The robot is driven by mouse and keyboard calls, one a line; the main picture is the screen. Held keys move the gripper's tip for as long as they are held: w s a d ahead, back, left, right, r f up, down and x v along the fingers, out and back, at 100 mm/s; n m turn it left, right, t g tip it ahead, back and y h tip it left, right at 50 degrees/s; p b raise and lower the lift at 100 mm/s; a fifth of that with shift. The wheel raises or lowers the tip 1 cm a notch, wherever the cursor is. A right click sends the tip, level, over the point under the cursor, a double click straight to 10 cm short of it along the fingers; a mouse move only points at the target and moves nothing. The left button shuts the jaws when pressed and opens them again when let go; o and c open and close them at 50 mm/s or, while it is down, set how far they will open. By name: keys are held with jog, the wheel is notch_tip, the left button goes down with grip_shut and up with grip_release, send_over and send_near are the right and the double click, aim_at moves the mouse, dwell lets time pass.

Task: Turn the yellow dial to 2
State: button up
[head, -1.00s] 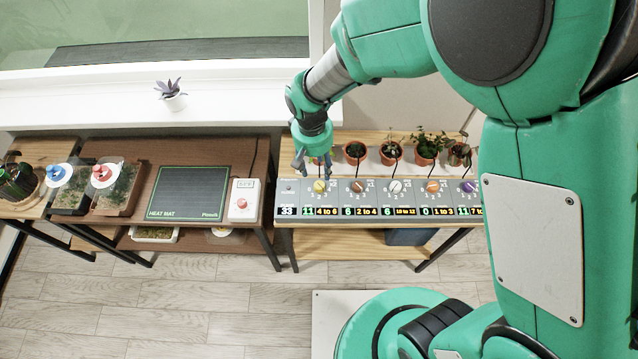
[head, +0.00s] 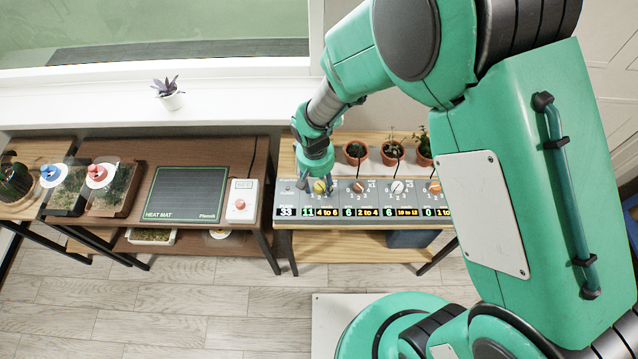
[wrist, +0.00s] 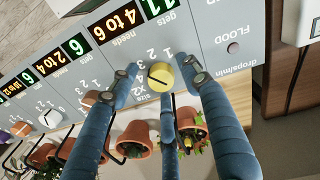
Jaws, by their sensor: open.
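The yellow dial (wrist: 161,76) sits on the grey control panel (wrist: 205,40), beside a printed scale of small numbers. A dark line crosses its face; I cannot tell which number it marks. In the head view the yellow dial (head: 319,186) is the leftmost dial, partly behind my fingers. Its display (head: 308,211) reads 11, with 4 to 6 as what it needs. My gripper (wrist: 160,74) is open, with blue fingers on either side of the dial and another finger below it. Whether they touch the dial is unclear.
Potted plants (head: 356,152) stand behind the panel. A heat mat (head: 186,193) and a switch box (head: 242,200) lie on the left table. My arm hides the panel's right end.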

jog(key=shift+c, duration=0.5)
jog(key=c, duration=1)
jog(key=shift+s+f, duration=0.1)
jog(key=shift+s, duration=0.1)
